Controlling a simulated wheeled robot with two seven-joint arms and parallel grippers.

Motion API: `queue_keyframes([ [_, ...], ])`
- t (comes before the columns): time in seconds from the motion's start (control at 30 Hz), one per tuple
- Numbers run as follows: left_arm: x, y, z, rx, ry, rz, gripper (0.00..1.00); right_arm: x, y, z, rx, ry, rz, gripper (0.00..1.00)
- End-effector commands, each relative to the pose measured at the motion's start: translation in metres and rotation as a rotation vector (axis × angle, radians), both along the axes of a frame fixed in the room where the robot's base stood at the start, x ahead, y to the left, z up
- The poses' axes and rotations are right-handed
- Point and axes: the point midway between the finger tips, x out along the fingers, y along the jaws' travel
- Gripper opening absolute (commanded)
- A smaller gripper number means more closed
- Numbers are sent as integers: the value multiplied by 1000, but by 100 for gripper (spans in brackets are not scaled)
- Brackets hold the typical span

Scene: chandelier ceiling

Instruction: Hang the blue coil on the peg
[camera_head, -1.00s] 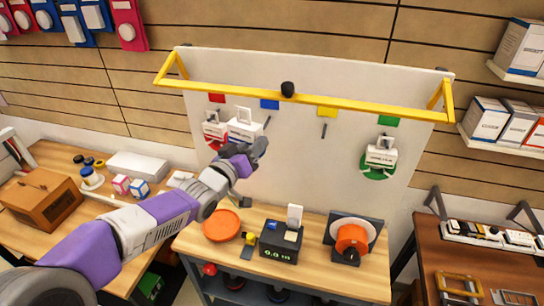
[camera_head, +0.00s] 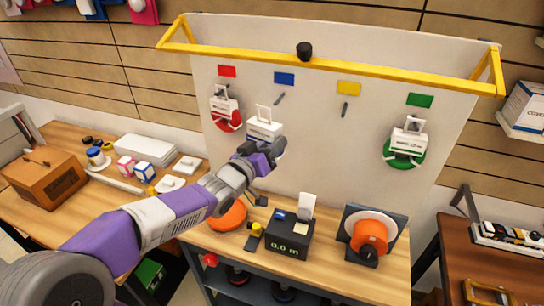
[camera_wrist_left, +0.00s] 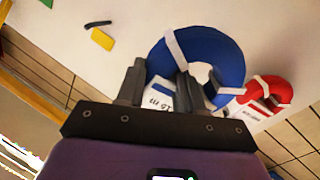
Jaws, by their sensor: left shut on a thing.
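The blue coil (camera_wrist_left: 222,58), bound with white straps and bearing a white label (camera_wrist_left: 160,95), is in the left wrist view. My left gripper (camera_wrist_left: 160,88) is shut on it at the label. In the head view the gripper (camera_head: 268,152) is in front of the white board (camera_head: 310,150). There the white label and card of the coil (camera_head: 264,129) show above the gripper, while the blue ring is mostly hidden. A bare peg (camera_head: 280,98) under the blue mark (camera_head: 284,78) is above and slightly right of the card. I cannot tell the coil's gap to the board.
A red coil (camera_head: 229,120) hangs left, a green coil (camera_head: 404,157) right. Another bare peg (camera_head: 344,109) is under the yellow mark (camera_head: 349,88). A yellow frame (camera_head: 330,68) projects across the board's top. A black display box (camera_head: 288,238) and orange reel (camera_head: 369,238) stand on the bench below.

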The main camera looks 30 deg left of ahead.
Motion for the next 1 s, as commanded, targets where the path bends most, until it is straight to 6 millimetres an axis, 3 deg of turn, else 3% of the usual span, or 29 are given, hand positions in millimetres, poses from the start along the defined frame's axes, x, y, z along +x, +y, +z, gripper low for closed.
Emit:
queue_keyframes([
  [0.27, 7, 2, -1, 1, -3, 0, 0, 0, 0, -1, 0, -1, 1, 57],
  [1.0, 50, 12, -5, 1, -3, 0, 0, 0, 0, 9, 0, -1, 0, 57],
])
